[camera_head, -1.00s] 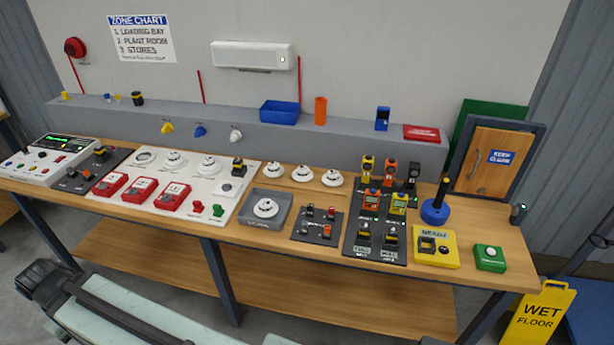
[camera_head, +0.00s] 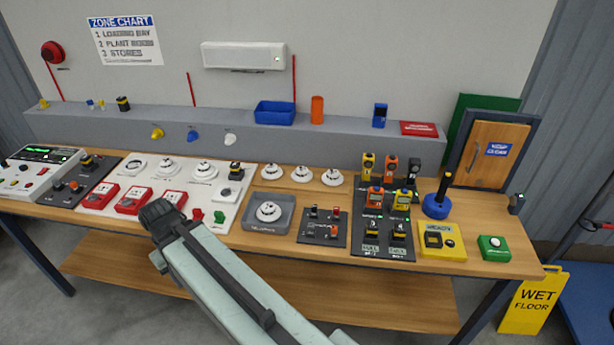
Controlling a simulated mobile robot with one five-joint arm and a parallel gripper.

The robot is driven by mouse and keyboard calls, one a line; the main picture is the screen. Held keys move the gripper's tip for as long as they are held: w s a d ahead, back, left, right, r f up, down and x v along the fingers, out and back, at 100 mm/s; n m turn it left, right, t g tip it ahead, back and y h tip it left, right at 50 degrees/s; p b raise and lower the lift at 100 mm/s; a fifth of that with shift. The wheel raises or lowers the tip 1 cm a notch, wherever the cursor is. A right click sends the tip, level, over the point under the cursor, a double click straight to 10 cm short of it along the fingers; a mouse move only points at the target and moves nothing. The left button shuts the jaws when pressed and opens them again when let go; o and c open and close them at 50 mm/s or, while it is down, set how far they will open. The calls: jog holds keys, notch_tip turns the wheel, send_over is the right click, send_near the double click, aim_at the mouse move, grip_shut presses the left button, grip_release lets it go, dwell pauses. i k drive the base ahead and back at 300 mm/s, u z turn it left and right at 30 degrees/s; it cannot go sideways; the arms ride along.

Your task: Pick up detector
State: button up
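White round detectors show in the head view. One detector (camera_head: 268,211) sits in a grey tray (camera_head: 247,238) at the middle of the bench. Three more stand in a row behind it: left (camera_head: 271,172), middle (camera_head: 301,174) and right (camera_head: 332,177). Several round white units, including one (camera_head: 204,170), are on the white board (camera_head: 226,212) to the left. No gripper fingers can be made out.
Red call-point boxes (camera_head: 131,199) lie on the white board, partly near my arm. A small black panel (camera_head: 322,229) with switches is right of the tray. A blue bin (camera_head: 274,112) stands on the back ledge. A yellow wet-floor sign (camera_head: 533,300) stands at the right.

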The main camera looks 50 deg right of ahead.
aim_at(301, 175)
jog(key=z, duration=0.15)
jog(key=i, duration=1)
jog(key=u, duration=0.1)
